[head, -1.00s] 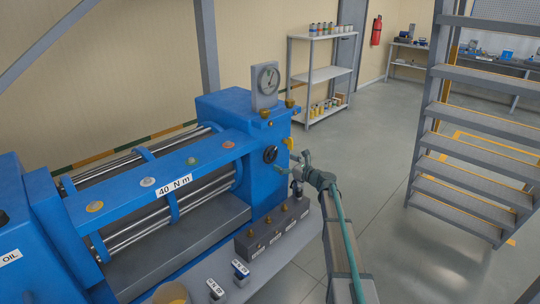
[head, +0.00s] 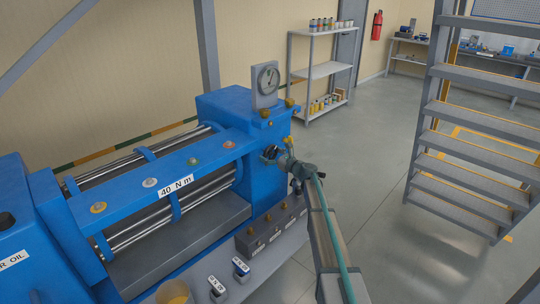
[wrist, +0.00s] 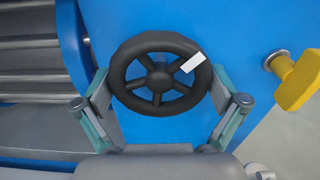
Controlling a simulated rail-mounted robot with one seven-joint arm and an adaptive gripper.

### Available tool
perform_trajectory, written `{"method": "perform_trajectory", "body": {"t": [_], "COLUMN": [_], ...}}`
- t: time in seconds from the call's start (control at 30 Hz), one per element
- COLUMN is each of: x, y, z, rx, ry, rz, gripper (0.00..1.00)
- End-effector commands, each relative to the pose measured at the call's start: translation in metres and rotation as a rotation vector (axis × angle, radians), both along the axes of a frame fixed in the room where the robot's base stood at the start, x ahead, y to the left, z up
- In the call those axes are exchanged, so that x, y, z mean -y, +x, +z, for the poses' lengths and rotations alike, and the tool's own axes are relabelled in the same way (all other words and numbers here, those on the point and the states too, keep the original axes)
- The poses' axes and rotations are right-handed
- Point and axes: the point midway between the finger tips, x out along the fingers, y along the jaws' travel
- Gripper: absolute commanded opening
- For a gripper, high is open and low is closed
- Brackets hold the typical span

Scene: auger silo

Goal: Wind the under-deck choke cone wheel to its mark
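The choke cone wheel is a black five-spoked handwheel (wrist: 160,74) on the end face of the blue press (wrist: 245,35). A white marker (wrist: 193,63) lies across its upper right rim. In the head view the wheel (head: 269,153) is partly covered by my gripper (head: 278,156). In the wrist view the fingers of my gripper (wrist: 162,84) are spread wide, one on each side of the rim. They sit very close to it; I cannot tell whether they touch. I see no fixed index mark beside the wheel.
A yellow handle (wrist: 298,80) sticks out right of the wheel. A dial gauge (head: 266,78) stands on top of the press. A dark block with several brass-topped pieces (head: 272,232) and labelled small blocks (head: 241,267) are on the bench below. Metal stairs (head: 470,170) stand right.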

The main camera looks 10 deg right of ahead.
Motion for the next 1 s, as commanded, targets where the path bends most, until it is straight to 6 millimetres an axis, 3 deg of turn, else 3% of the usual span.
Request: {"method": "perform_trajectory", "body": {"t": [0.03, 0.17, 0.57, 1.0], "x": [0.0001, 0.0001, 0.0003, 0.0016], "y": [-0.0001, -0.0001, -0.0003, 0.0006], "z": [0.0000, 0.0000, -0.0048, -0.0090], "rx": [0.000, 0.000, 0.042, 0.253], "ry": [0.000, 0.000, -0.055, -0.324], "rz": [0.000, 0.000, 0.001, 0.000], "gripper": [0.82, 0.60, 0.59, 0.59]}}
